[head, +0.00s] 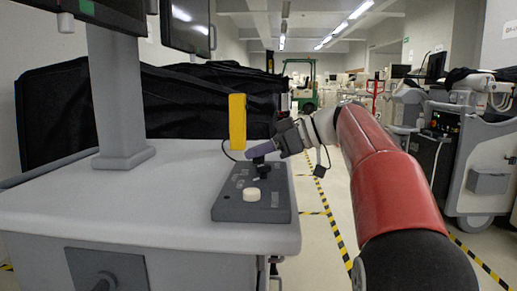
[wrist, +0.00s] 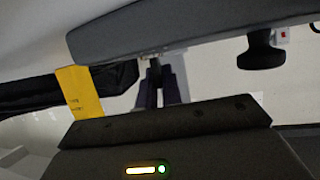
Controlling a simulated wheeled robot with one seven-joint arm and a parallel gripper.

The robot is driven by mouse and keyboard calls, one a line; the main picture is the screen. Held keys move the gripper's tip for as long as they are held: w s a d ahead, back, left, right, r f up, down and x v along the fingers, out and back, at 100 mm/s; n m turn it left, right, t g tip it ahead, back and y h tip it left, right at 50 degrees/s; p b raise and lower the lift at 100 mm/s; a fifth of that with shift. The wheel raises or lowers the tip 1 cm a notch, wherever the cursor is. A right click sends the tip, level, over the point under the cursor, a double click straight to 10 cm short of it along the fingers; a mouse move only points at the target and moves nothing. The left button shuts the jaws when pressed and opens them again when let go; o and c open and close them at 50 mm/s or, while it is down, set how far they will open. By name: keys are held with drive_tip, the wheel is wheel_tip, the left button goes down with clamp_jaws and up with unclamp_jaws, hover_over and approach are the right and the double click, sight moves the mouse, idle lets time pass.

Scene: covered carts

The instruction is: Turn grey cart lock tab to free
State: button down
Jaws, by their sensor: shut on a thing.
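The grey cart (head: 110,195) stands at the left with a dark grey control box (head: 230,208) on its near right corner. My gripper (head: 258,153), with purple fingers, reaches in from the right over the back of this box. It is shut on a small dark upright piece, which may be the lock tab. The fingers mostly hide it, so its turn angle cannot be told. In the wrist view the purple fingers (wrist: 162,88) meet at the dark piece, beside the grey box edge (wrist: 200,30).
A yellow upright block (head: 237,121) stands just left of my gripper. A pale round knob (head: 251,194) sits on the control box. A grey column (head: 118,100) carries screens. Another cart (head: 470,150) stands at the right, with floor between.

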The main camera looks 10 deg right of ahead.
drive_tip(key=shift+r+n+g+y+p, duration=0.1)
drive_tip(key=shift+n+g+y+p, duration=0.55)
drive_tip(key=shift+n+g, duration=0.45)
drive_tip(key=c, duration=1.6)
unclamp_jaws()
drive_tip(key=shift+o, duration=0.2)
drive_tip(key=v, duration=0.7)
drive_tip(key=shift+d+r, duration=0.15)
drive_tip(key=shift+d, duration=0.25)
